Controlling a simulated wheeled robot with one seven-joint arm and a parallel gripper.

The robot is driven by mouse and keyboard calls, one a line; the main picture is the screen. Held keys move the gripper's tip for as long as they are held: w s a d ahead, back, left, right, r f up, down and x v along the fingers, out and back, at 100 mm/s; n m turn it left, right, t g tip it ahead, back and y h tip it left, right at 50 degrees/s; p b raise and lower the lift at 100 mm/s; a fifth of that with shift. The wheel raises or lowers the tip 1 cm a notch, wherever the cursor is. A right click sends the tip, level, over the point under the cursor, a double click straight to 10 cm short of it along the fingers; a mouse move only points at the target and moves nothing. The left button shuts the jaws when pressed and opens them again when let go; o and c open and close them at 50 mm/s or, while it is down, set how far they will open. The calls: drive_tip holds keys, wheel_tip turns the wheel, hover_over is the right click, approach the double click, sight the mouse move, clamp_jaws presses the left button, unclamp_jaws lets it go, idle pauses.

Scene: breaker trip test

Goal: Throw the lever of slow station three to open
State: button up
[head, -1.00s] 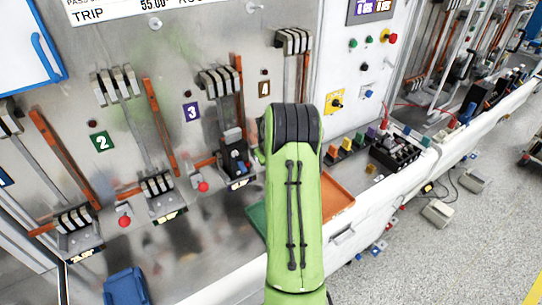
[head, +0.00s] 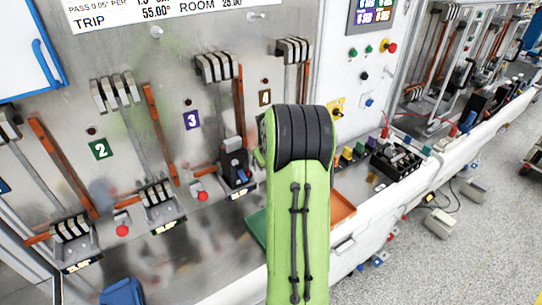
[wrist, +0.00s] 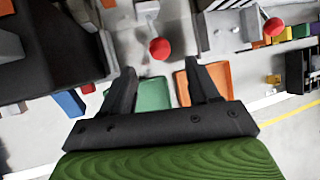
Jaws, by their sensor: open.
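Station three carries a purple "3" label (head: 191,120) on the steel panel. Its grey contacts (head: 218,66) are at the top, and a dark base block with a blue tab (head: 235,165) is below. A long orange bar (head: 240,100) stands upright on its right side. A red ball knob (head: 202,196) sits at the lower left of the base. My gripper (wrist: 160,68) is open with nothing between its fingers in the wrist view. In the head view my green arm hides it. A red ball (wrist: 160,48) shows beyond the fingertips; I cannot tell which station it belongs to.
Station two (head: 100,149) is to the left and station four (head: 265,97) to the right, partly behind my arm. A green tray (wrist: 153,93) and an orange tray (wrist: 202,82) lie below. A control panel (head: 372,45) and a bench with coloured blocks (head: 400,160) are to the right.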

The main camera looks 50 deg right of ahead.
drive_tip(key=v, duration=0.8)
drive_tip(key=shift+r+b, duration=0.3)
drive_tip(key=shift+s, duration=0.1)
drive_tip(key=shift+a, duration=0.1)
drive_tip(key=s+a+r+n+t+y+b, duration=0.1)
drive_tip(key=s+a+r+n, duration=0.1)
drive_tip(key=a+n, duration=0.9)
drive_tip(key=s+a+r+n+y+b, duration=0.1)
drive_tip(key=s+a+n+b, duration=0.1)
drive_tip(key=a+n, duration=0.9)
drive_tip(key=s+a+f+n+y+b, duration=0.1)
drive_tip(key=s+a+f+n, duration=0.3)
drive_tip(key=s+a+n, duration=0.8)
drive_tip(key=n+y, duration=0.1)
drive_tip(key=n, duration=0.4)
drive_tip(key=shift+n+y+b, duration=0.3)
drive_tip(key=shift+y+b, duration=0.1)
